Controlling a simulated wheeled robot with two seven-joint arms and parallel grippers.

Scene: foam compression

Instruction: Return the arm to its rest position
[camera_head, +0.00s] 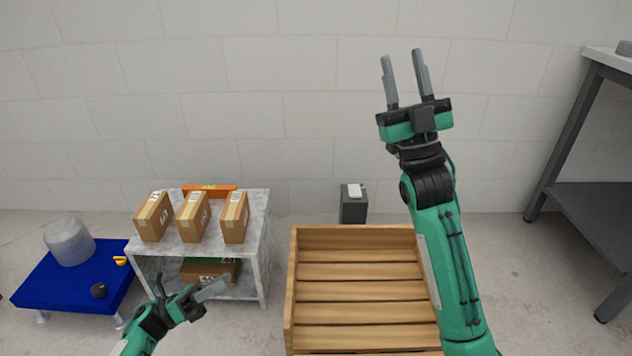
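My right gripper (404,80) is raised high at the right of the middle, its two grey fingers pointing up and apart. Nothing is between them, and the white wall is behind. My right arm (447,255) rises from the lower right, in front of the wooden crate's right side. My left gripper (210,290) is low at the left, in front of the grey shelf. Its fingers are seen nearly side-on, so their gap is hard to make out. No held thing shows there.
A wooden crate (291,290) stands in the middle. A grey shelf (262,240) bears three cardboard boxes (194,217), with another box (211,271) inside it. A blue platform (60,288) is at the left. A dark bin (353,207) stands by the wall. A grey table (600,200) is at the right.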

